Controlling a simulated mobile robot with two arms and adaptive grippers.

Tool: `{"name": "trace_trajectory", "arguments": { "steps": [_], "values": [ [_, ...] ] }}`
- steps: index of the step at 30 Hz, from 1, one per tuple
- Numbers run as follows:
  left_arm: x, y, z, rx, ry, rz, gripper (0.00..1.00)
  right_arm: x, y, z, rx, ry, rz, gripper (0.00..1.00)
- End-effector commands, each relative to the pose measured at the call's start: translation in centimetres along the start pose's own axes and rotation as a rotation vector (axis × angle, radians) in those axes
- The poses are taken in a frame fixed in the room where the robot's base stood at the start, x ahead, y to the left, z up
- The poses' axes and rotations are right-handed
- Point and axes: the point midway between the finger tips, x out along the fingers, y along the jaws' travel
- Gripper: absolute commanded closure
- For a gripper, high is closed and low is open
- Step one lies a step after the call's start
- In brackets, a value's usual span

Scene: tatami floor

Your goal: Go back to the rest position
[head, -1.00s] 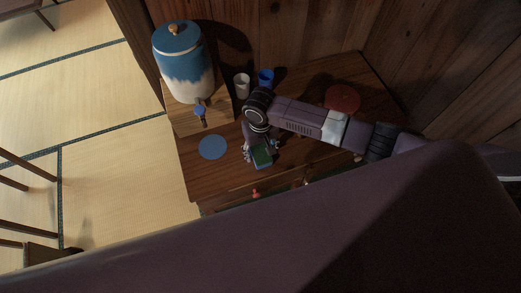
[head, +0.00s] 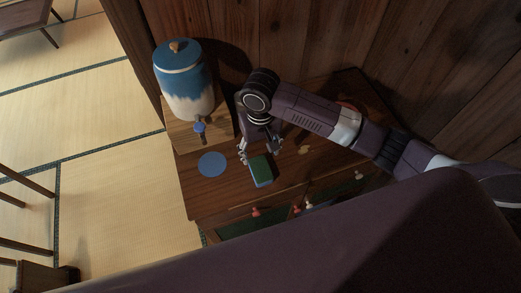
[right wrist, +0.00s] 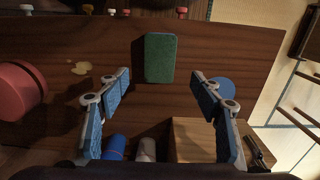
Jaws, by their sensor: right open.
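My right gripper (head: 260,150) is open and empty above the wooden table (head: 212,198). In the right wrist view its blue-padded fingers (right wrist: 160,84) are spread wide apart. A green sponge-like block (head: 261,171) lies on the table just beyond the fingertips. It also shows in the right wrist view (right wrist: 160,58), between the line of the fingers and apart from them. My left gripper is not in view.
A blue-and-white dispenser (head: 188,95) stands on a wooden stand. A blue disc (head: 212,164) and a yellowish patch (head: 304,150) are on the table. A red round object (right wrist: 18,90), blue cup (right wrist: 115,147) and white cup (right wrist: 146,150) stand nearby. Small pegs (head: 256,212) line the front edge.

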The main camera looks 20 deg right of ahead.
Motion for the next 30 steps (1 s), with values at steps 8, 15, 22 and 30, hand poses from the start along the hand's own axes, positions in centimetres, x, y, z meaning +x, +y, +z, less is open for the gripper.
{"name": "trace_trajectory", "arguments": {
  "steps": [8,15,22,30],
  "values": [
    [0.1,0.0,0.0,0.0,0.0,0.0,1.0,-1.2,0.0,0.0,-0.001,0.0,0.0,0.4],
    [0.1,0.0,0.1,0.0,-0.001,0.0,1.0,-1.2,0.0,0.0,-0.001,0.0,0.001,0.4],
    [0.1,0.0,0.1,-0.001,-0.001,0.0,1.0,-1.1,-0.1,0.1,-0.003,0.0,-0.001,0.4],
    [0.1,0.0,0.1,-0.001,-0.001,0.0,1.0,0.3,-3.9,3.4,-0.113,0.047,-0.112,0.4]
  ]
}}
